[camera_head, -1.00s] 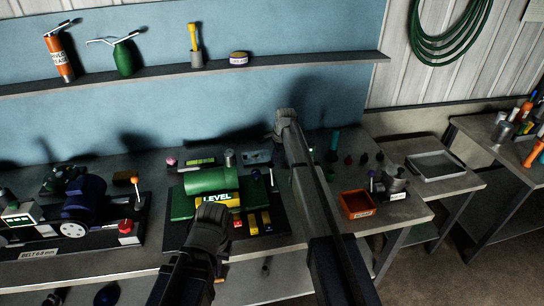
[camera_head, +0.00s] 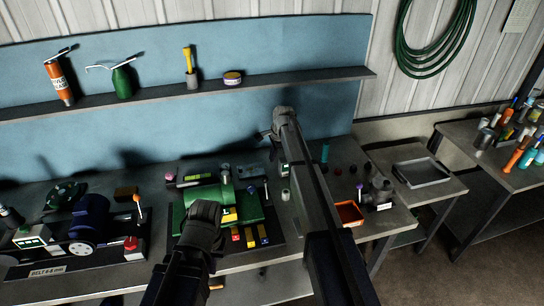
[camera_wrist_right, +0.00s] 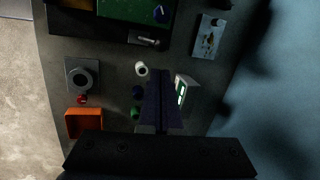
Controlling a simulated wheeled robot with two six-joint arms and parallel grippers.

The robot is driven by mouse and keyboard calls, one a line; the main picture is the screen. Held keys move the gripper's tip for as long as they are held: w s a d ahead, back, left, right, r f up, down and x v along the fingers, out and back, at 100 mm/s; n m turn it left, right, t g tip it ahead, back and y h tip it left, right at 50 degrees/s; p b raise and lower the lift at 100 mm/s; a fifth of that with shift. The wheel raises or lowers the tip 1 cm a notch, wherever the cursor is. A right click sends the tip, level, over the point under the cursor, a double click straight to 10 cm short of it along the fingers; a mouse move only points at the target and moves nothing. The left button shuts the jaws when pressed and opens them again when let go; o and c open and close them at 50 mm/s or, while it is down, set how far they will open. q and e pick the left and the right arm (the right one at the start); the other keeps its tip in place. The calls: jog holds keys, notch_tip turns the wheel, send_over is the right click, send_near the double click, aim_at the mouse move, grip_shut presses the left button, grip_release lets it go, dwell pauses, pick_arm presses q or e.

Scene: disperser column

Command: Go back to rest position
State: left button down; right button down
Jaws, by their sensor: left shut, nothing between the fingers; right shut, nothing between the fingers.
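My left gripper (camera_head: 203,213) shows from behind in the head view, in front of the green machine (camera_head: 180,218) on the bench. Its fingertips are hidden from this side, and it looks empty. My right arm reaches up over the bench, with its gripper (camera_head: 284,118) near the blue back panel. In the right wrist view the right gripper's fingers (camera_wrist_right: 160,102) are together with nothing between them, above the bench top.
The workbench holds a belt machine (camera_head: 88,220) at left and an orange bin (camera_head: 349,213) at right. A shelf (camera_head: 150,96) with an orange can (camera_head: 59,82) and a green oil can (camera_head: 122,82) runs behind. A grey tray (camera_head: 422,172) stands on a side table.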

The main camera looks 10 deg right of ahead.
jog(key=s+a+f+n+g+h+b, duration=0.1)
jog(key=s+a+f+n+b, duration=0.4)
jog(key=s, duration=0.9)
jog(key=s+a+f+n+g+b, duration=0.1)
jog(key=s+a+f+n+b, duration=0.4)
jog(key=s, duration=0.9)
jog(key=s+a+f+n+h+b, duration=0.1)
jog(key=s+a+f+n+b, duration=0.4)
jog(key=s+f+n+b, duration=0.4)
jog(key=s+n, duration=0.1)
jog(key=s, duration=0.3)
jog(key=shift+s+a+f+g+h, duration=0.2)
jog(key=shift+s+f+g+h, duration=0.1)
jog(key=shift+s+f+g, duration=0.1)
jog(key=shift+a, duration=0.1)
